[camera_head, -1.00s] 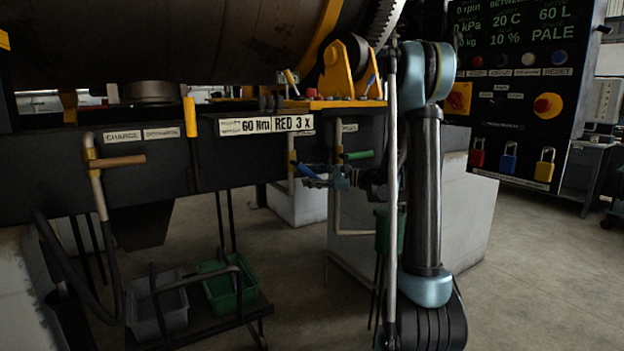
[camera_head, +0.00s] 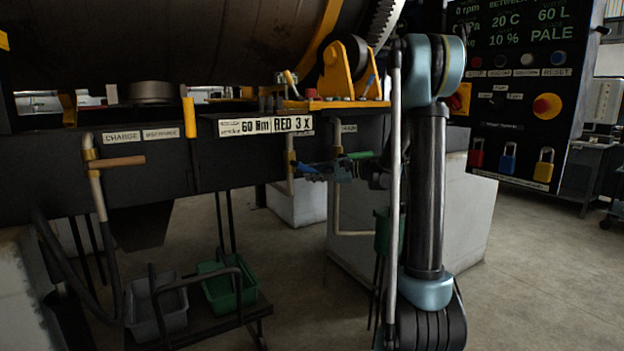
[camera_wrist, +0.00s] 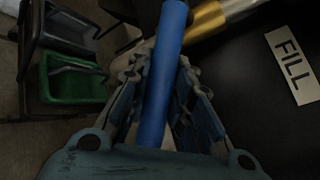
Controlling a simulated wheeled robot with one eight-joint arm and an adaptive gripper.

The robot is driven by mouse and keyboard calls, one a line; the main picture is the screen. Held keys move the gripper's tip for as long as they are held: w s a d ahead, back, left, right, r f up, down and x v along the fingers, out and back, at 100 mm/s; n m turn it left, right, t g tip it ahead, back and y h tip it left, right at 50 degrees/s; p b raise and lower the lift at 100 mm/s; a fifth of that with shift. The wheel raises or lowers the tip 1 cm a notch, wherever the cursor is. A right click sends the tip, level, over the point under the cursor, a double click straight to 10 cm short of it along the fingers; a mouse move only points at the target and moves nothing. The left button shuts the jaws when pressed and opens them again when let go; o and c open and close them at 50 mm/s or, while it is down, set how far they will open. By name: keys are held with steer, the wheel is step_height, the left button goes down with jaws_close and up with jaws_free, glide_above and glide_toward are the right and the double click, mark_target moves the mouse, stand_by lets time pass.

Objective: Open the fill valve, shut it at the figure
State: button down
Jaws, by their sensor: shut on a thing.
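The blue fill valve lever (camera_wrist: 155,110) runs between the fingers of my gripper (camera_wrist: 161,78) in the wrist view. My gripper is shut on it. The lever's brass and pale pipe fitting (camera_wrist: 207,18) is at the top, beside a FILL label (camera_wrist: 294,66). In the head view the blue lever (camera_head: 307,171) sticks out by the brass-collared pipe, with my gripper (camera_head: 336,172) at its right. The display panel (camera_head: 520,25) at the upper right reads 60 L, 20 C, 10 % and PALE; its left edge is partly hidden by my arm.
A brown-handled lever (camera_head: 120,162) marked CHARGE is at the left. A green lever (camera_head: 357,155) is just right of my gripper. A large drum (camera_head: 170,40) hangs above the dark beam. Grey (camera_head: 158,310) and green (camera_head: 228,288) bins stand below. Floor at the lower right is clear.

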steer(key=shift+w+d+r+n+h, duration=0.1)
steer(key=shift+d+r+n+h, duration=0.1)
steer(key=shift+r+n+h, duration=0.35)
steer(key=shift+w+d+r+n+h, duration=0.1)
steer(key=shift+d+r+n+h, duration=0.05)
steer(key=shift+r+n+h, duration=0.4)
steer(key=shift+w+d+r+n+t+h, duration=0.1)
steer(key=shift+r+n+t+h, duration=0.2)
steer(key=shift+r+n+h, duration=0.55)
steer(key=shift+r+m+h, duration=0.15)
steer(key=shift+m+h, duration=0.1)
steer(key=c, duration=1.4)
jaws_free()
steer(key=shift+d, duration=0.1)
steer(key=v, duration=1.1)
steer(key=shift+d+r, duration=0.2)
steer(key=shift+d, duration=0.1)
